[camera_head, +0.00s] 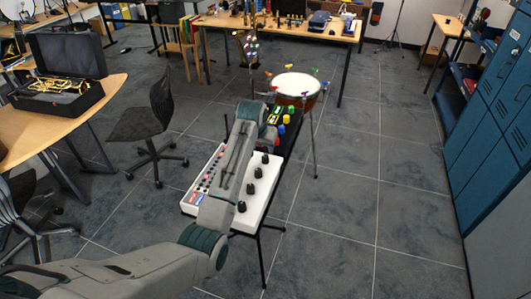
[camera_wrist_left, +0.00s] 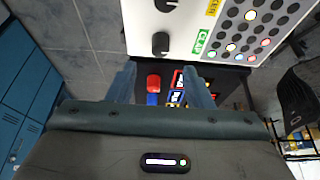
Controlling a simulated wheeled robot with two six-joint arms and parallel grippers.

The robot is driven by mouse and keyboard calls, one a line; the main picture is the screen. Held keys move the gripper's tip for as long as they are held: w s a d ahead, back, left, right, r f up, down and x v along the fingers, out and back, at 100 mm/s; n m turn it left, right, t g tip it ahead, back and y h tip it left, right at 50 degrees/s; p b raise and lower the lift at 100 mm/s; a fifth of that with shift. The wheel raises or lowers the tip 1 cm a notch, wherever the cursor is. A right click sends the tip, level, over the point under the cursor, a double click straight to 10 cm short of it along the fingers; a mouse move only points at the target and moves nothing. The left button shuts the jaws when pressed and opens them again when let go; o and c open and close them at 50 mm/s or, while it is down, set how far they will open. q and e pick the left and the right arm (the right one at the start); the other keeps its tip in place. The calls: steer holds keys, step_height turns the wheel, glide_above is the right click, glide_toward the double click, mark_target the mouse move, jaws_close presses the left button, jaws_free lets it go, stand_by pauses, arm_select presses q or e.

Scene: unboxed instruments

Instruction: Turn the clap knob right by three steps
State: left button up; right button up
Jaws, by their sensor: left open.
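The white panel (camera_head: 218,168) carries a row of several black knobs. In the left wrist view, a black knob (camera_wrist_left: 160,43) lines up with a green label (camera_wrist_left: 201,43) that seems to read CLAP. I take it to be the far-end knob (camera_head: 265,158) in the head view. My left gripper (camera_wrist_left: 160,75) is open and empty, its two fingers apart just short of this knob, not around it. In the head view my left gripper (camera_head: 272,114) is over the black unit beyond the panel, partly hidden by its own arm. My right gripper is not in view.
The black unit (camera_head: 291,137) with coloured buttons adjoins the panel's far end; a red button (camera_wrist_left: 153,81) shows between my fingers. A drum (camera_head: 296,84) stands beyond. A chair (camera_head: 146,122) is to the left, blue lockers (camera_head: 488,120) to the right.

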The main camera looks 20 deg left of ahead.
mark_target(265, 156)
arm_select(q)
steer(key=p+x, duration=0.1)
steer(key=x, duration=0.4)
steer(key=shift+x, duration=1.4)
steer(key=shift+c, duration=1.3)
steer(key=c, duration=0.7)
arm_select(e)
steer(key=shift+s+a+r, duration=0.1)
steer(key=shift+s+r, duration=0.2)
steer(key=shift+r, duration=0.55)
